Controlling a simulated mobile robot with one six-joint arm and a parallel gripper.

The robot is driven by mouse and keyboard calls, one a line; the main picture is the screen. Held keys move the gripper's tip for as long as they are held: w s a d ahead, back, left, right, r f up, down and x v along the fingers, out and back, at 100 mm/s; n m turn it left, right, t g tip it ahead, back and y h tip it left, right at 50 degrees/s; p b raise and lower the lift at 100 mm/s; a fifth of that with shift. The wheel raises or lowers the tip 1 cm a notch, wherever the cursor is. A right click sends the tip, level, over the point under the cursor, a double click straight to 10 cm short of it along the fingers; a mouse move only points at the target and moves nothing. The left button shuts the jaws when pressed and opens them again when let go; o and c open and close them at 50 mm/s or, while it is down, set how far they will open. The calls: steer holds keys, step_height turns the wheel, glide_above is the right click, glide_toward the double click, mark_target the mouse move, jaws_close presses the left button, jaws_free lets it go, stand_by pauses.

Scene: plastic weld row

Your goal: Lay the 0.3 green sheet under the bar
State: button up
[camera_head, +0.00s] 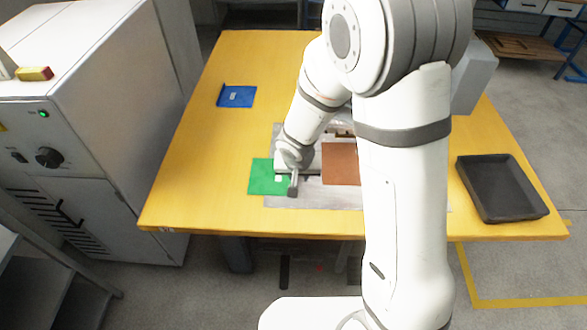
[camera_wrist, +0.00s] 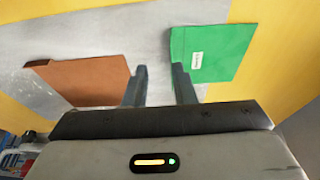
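The green sheet (camera_head: 261,178) lies at the left end of the grey metal plate, partly over the yellow table. In the wrist view the green sheet (camera_wrist: 215,58) is at the upper right with a small white label, too small to read. My gripper (camera_head: 292,186) is low over the sheet's right edge. In the wrist view my gripper (camera_wrist: 159,70) is open, with bare plate between its fingers. Its right finger overlaps the green sheet's near-left edge; I cannot tell whether they touch. I cannot make out the bar; my arm hides much of the plate.
A brown sheet (camera_head: 340,164) lies right of my gripper on the metal plate (camera_head: 312,196). A blue sheet (camera_head: 236,96) lies at the table's back left. A black tray (camera_head: 496,190) stands at the right. A white machine cabinet (camera_head: 85,125) stands left of the table. The table's left part is mostly clear.

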steer(key=b+x, duration=0.2)
steer(key=x, duration=0.1)
steer(key=a+b+x, duration=0.1)
steer(key=b+x, duration=0.1)
steer(key=x, duration=0.1)
steer(key=b+x, duration=0.2)
steer(key=x, duration=0.1)
steer(key=shift+s+a+f, duration=0.25)
steer(key=shift+a+f, duration=0.1)
steer(key=shift+f, duration=0.1)
steer(key=shift+c, duration=0.5)
jaws_close()
steer(key=shift+r, duration=0.25)
steer(key=shift+r+p, duration=0.35)
steer(key=shift+p, duration=0.05)
